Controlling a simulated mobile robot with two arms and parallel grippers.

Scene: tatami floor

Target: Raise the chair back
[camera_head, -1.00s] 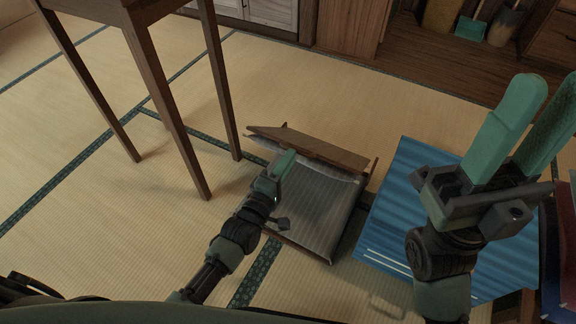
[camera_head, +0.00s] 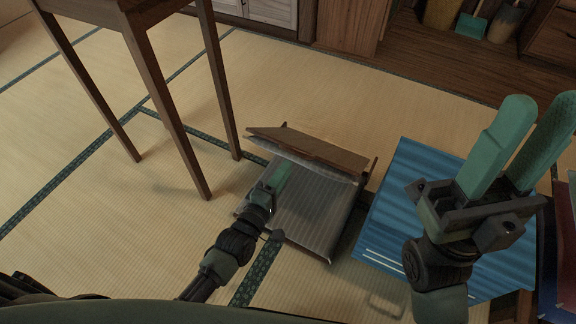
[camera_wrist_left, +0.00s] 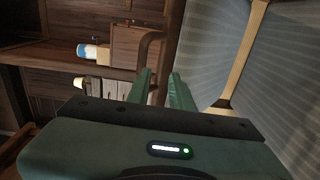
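A low floor chair stands on the tatami in the middle of the head view. Its grey striped seat (camera_head: 312,213) lies flat, and its brown wooden back (camera_head: 318,150) leans low over the far part of the seat. My left gripper (camera_head: 280,175) is over the seat's left side, its fingertips close to the back's lower edge; contact cannot be told. In the left wrist view its two green fingers (camera_wrist_left: 162,82) are apart with nothing clearly between them. Grey striped padding (camera_wrist_left: 285,55) and a wooden strip fill the right side there. My right gripper (camera_head: 522,130) is open and empty, raised at the right.
A tall wooden table (camera_head: 150,40) stands at the left, its legs near the chair. A blue mat-like surface (camera_head: 400,220) is right of the chair, under my right arm. Wooden cabinets (camera_head: 350,25) line the far side.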

